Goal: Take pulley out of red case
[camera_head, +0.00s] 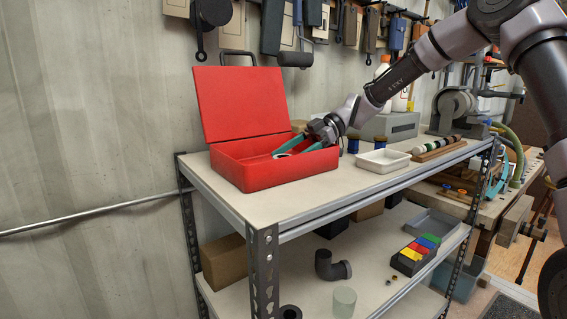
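The red case (262,177) stands on the left end of the top shelf with its lid (240,103) raised. My gripper (290,153) reaches into the case from the right, with its two teal fingers spread apart. A small grey round part (282,156), which looks like the pulley, shows low in the case near the fingertips. Only its top shows, as the front wall of the case hides the rest. The fingers do not appear closed on it; I cannot tell whether they touch it.
A white tray (382,167) sits right of the case, with dark blue spools (353,145) behind it. A grey box and a grinder (455,108) stand further right. Tools hang on the wall behind. The lower shelf holds a pipe elbow (331,267) and coloured bins (413,256).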

